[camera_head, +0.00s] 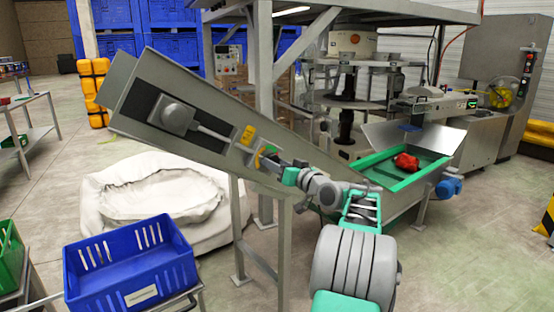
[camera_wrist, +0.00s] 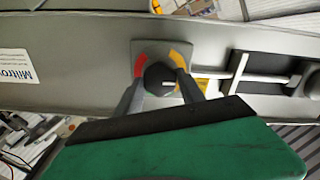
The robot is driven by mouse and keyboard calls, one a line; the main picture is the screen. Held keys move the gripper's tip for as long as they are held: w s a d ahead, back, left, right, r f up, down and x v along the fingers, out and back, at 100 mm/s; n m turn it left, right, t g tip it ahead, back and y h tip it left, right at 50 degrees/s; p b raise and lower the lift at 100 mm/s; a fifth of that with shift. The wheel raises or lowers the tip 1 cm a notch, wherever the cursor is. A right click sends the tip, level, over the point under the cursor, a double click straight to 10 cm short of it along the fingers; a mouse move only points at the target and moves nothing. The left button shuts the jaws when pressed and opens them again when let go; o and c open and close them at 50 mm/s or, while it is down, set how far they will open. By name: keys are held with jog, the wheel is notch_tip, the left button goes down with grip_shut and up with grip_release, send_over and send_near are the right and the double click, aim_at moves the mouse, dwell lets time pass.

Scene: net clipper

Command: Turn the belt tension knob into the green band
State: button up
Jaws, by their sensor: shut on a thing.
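The belt tension knob (camera_wrist: 159,76) is dark and round, on a grey plate on the side of the sloping conveyor (camera_head: 205,135). A red band (camera_wrist: 140,66) shows to its left and a yellow-orange band (camera_wrist: 177,60) to its upper right. I cannot clearly make out the green band. A small white mark on the knob points to the right in the wrist view. My gripper (camera_wrist: 160,83) is shut on the knob, one finger on each side. In the head view my gripper (camera_head: 271,161) reaches the conveyor side and mostly hides the knob.
A grey bracket with a rod (camera_head: 210,135) stands out from the conveyor side left of my gripper. A blue crate (camera_head: 130,270) is at the front left, and a white sack (camera_head: 160,200) lies behind it. A green-edged tray (camera_head: 400,180) with a red item (camera_head: 406,162) is at right.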

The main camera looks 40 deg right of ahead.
jog(key=shift+r+m+p, duration=0.1)
jog(key=shift+m+p, duration=8)
jog(key=shift+m, duration=1)
jog(key=o, duration=1.4)
jog(key=shift+c, duration=0.2)
jog(key=s, duration=0.7)
jog(key=shift+s+a+b, duration=0.3)
jog(key=shift+s+b, duration=0.1)
jog(key=shift+b, duration=0.05)
